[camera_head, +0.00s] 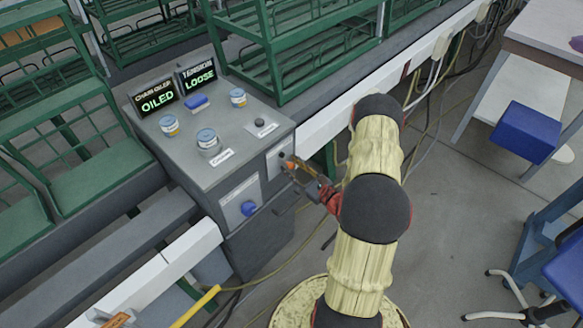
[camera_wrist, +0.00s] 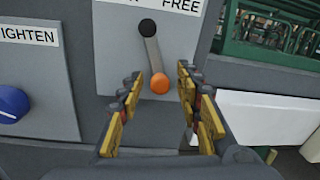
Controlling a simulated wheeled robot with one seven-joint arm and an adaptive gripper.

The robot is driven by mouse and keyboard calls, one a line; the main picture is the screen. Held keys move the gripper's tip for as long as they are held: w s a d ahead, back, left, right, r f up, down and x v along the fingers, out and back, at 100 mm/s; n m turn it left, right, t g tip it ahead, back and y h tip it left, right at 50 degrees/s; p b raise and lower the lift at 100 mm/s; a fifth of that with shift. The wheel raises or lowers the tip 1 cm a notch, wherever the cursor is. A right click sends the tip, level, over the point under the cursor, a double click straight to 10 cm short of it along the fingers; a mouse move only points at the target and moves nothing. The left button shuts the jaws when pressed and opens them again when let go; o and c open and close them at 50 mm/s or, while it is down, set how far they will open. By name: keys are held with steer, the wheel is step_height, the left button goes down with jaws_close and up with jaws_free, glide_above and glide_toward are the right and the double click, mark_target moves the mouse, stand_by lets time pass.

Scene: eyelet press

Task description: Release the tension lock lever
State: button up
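The tension lock lever (camera_wrist: 153,53) is a grey bar on a light plate on the front of the grey machine. It runs from a black pivot (camera_wrist: 147,28) down and slightly right to an orange knob (camera_wrist: 160,84). The label above reads FREE at the right; its left part is cut off. My gripper (camera_wrist: 161,77) is open, its yellow-padded fingers on either side of the knob with visible gaps. In the head view my gripper (camera_head: 297,168) is at the lever plate, and the orange knob (camera_head: 291,165) shows partly. A tension display (camera_head: 199,78) reads LOOSE.
A blue knob (camera_wrist: 12,104) under a TIGHTEN label is left of the lever; it also shows in the head view (camera_head: 248,208). An oiler display (camera_head: 158,98) reads OILED. Several small cans stand on the machine top (camera_head: 185,150).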

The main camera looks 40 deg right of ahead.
steer(key=shift+w, duration=0.25)
steer(key=shift+c, duration=0.5)
steer(key=c, duration=0.7)
jaws_close()
